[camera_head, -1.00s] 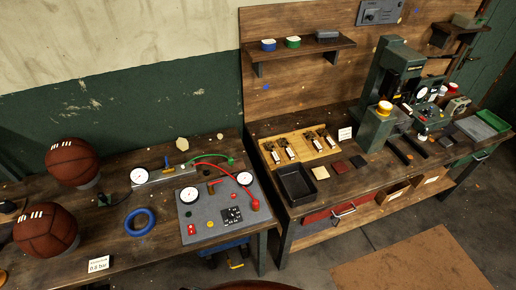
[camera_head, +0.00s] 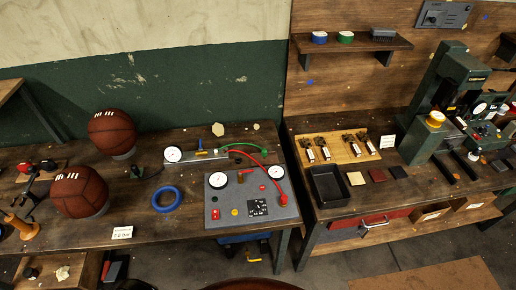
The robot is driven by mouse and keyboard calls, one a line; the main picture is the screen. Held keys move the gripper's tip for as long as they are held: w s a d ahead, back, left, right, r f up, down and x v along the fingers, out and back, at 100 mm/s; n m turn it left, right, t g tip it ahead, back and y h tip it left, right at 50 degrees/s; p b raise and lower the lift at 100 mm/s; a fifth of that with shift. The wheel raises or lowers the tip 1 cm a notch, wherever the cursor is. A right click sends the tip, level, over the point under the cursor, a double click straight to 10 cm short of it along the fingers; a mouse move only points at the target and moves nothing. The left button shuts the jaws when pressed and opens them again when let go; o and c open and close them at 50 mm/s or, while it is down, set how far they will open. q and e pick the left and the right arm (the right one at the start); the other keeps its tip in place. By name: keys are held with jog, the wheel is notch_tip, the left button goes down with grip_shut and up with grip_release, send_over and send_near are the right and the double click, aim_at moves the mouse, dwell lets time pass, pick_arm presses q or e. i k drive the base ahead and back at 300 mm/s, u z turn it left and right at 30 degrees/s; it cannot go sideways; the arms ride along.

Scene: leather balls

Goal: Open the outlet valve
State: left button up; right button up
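No part labelled as the outlet valve can be read at this size. A grey panel (camera_head: 232,213) on the left bench carries two white round gauges (camera_head: 217,180) and (camera_head: 276,172), with a small red lever (camera_head: 246,171) between them. Behind it, a grey metal bar (camera_head: 209,154) has a white gauge (camera_head: 173,154) at its left end and a blue handle (camera_head: 200,144) standing up from it. A green hose (camera_head: 250,146) and a red hose (camera_head: 246,155) run at the bar's right. Neither of my grippers is in view.
Two brown leather balls (camera_head: 112,132) and (camera_head: 80,191) rest on stands at the left. A blue ring (camera_head: 166,199) and a label card (camera_head: 122,232) lie on the bench. A black tray (camera_head: 328,186) and a green press (camera_head: 437,110) stand on the right bench.

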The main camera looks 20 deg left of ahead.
aim_at(240, 173)
jog(key=u, duration=1.65)
jog(key=k, duration=0.7)
jog(key=z, duration=0.5)
jog(key=i, duration=0.45)
jog(key=z, duration=0.05)
